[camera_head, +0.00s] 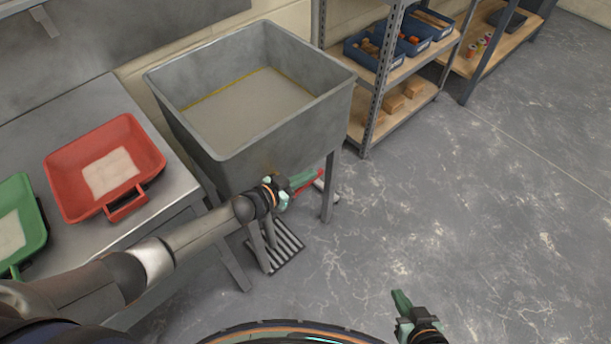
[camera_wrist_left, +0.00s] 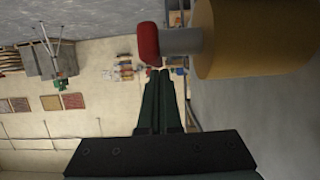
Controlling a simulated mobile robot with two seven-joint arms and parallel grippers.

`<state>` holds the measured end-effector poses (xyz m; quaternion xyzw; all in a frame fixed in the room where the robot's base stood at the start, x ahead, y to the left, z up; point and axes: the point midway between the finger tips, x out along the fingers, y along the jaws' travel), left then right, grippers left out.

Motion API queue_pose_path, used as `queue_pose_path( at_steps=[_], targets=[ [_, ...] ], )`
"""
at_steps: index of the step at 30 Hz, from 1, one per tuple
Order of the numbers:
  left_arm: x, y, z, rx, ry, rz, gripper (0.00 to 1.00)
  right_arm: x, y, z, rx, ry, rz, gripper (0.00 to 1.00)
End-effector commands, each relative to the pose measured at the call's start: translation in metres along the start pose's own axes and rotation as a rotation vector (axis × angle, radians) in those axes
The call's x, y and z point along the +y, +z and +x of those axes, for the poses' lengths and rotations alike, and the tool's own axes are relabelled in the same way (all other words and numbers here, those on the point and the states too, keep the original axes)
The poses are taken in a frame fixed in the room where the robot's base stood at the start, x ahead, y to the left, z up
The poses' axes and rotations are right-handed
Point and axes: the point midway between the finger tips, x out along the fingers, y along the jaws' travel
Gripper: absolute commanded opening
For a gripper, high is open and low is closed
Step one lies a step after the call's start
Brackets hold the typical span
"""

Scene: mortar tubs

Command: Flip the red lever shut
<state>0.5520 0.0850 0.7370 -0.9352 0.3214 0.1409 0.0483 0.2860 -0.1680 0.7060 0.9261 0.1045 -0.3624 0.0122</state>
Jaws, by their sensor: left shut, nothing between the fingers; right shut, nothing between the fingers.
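The red lever (camera_head: 308,187) shows beside my left gripper (camera_head: 311,177) at the front underside of the grey tub (camera_head: 245,155). In the left wrist view its red end (camera_wrist_left: 148,44) sits on a grey rod that runs into a thick yellow-brown cylinder (camera_wrist_left: 250,38). The fingertips of my left gripper (camera_wrist_left: 160,73) are shut and empty, close to the red end; I cannot tell whether they touch it. My right gripper (camera_head: 399,297) is shut and empty, low in the head view over bare floor, away from the tub.
A metal table on the left holds a red tray (camera_head: 78,155) and a green tray (camera_head: 36,225). A floor grate (camera_head: 285,247) lies below the tub. A shelf rack (camera_head: 371,95) with blue bins stands behind right. The floor on the right is clear.

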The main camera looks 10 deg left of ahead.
Motion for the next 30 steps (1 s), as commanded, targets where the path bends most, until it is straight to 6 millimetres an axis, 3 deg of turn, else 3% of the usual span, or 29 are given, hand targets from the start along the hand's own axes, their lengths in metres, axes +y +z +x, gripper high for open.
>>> queue_pose_path(
  at_steps=[20,30],
  targets=[
    [0.000,-0.002,0.000,0.000,0.000,0.000,0.00,0.000,-0.001,-0.001,0.000,0.000,0.000,0.00],
    [0.001,-0.039,-0.015,0.000,-0.004,-0.001,0.00,-0.002,-0.032,-0.029,0.000,0.000,0.000,0.00]
  ],
)
